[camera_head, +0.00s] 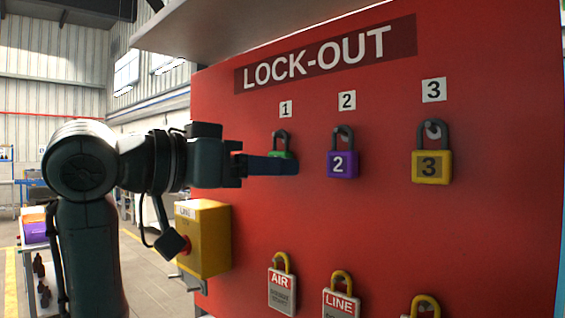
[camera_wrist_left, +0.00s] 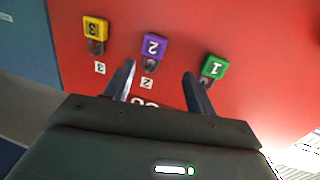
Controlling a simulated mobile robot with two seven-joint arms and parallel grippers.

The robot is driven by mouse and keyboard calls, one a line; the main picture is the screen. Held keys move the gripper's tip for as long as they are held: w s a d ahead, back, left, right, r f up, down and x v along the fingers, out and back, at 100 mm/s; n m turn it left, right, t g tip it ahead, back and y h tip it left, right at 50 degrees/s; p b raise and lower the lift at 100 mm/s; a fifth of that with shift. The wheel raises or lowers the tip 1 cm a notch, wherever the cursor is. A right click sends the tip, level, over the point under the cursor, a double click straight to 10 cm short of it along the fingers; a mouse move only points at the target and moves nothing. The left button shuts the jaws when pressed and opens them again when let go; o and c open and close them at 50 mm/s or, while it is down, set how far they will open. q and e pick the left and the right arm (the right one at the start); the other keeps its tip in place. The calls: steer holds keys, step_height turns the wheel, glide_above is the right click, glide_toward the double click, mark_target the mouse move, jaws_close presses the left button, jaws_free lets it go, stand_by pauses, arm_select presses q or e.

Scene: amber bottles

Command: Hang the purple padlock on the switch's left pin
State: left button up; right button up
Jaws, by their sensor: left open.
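The purple padlock (camera_head: 342,164), marked 2, hangs by its dark shackle on a peg of the red board. In the left wrist view the purple padlock (camera_wrist_left: 155,46) lies beyond the fingertips, sideways between them. My left gripper (camera_head: 292,167) is open and empty; it covers much of the green padlock (camera_head: 281,154) in the head view. Its two fingers also show spread in the left wrist view (camera_wrist_left: 160,82). The yellow switch box (camera_head: 207,240) with a red knob is at the board's left edge, below my arm. Its left pin cannot be made out. My right gripper is not in view.
A yellow padlock (camera_head: 432,167), marked 3, hangs right of the purple one. Tags with yellow hooks, such as the AIR tag (camera_head: 282,289), hang below. A grey shelf (camera_head: 230,28) juts out above the board. The board between padlocks and tags is bare.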

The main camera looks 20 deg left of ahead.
mark_target(337, 155)
arm_select(q)
steer(key=shift+m, duration=0.3)
steer(key=p+x, duration=0.1)
steer(key=x, duration=0.2)
steer(key=r+p+x, duration=0.1)
steer(key=x, duration=0.3)
steer(key=d+r+x, duration=0.1)
steer(key=x, duration=0.3)
steer(key=shift+s+r+p, duration=0.1)
steer(key=shift+s+p, duration=0.2)
steer(key=shift+p, duration=0.1)
steer(key=shift+w+d, duration=0.2)
steer(key=shift+w, duration=0.1)
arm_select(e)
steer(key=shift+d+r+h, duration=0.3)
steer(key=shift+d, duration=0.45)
arm_select(q)
steer(key=c, duration=0.8)
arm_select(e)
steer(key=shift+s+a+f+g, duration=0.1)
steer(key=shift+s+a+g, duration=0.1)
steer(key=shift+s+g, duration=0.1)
arm_select(q)
steer(key=shift+r+p, duration=0.5)
steer(key=shift+p, duration=0.2)
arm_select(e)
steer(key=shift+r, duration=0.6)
